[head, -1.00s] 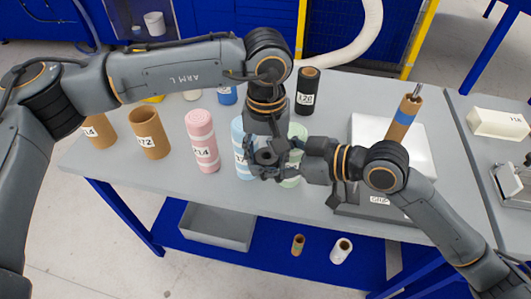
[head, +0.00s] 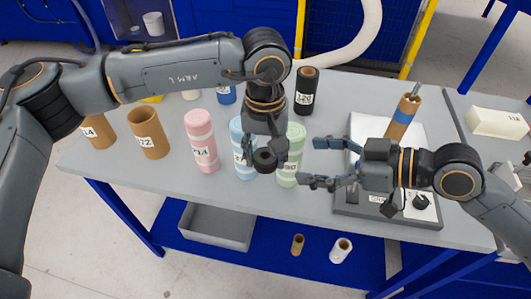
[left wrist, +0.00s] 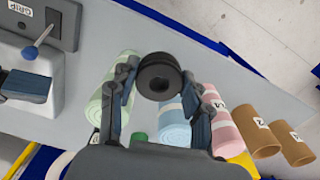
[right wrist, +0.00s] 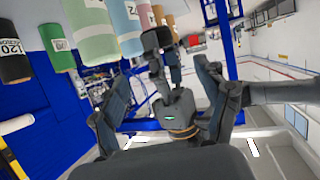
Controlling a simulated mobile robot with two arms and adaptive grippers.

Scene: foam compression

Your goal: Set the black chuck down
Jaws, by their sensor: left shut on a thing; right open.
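The black chuck (head: 264,160) is a short dark ring with a central hole. My left gripper (head: 262,157) is shut on it and holds it in front of the blue and green rolls, seemingly above the table. In the left wrist view the chuck (left wrist: 159,76) sits between the fingertips. The right wrist view shows a dark round part, likely the chuck (right wrist: 156,40), at the end of my left arm. My right gripper (head: 320,163) is open and empty, to the right of the chuck and apart from it, fingers pointing left.
The grey table (head: 110,172) holds a pink roll (head: 202,140), a blue roll (head: 240,150), a green roll (head: 291,158), brown tubes (head: 148,134) and a black roll (head: 307,90). A device with a grey base (head: 350,207) stands right. The front table strip is clear.

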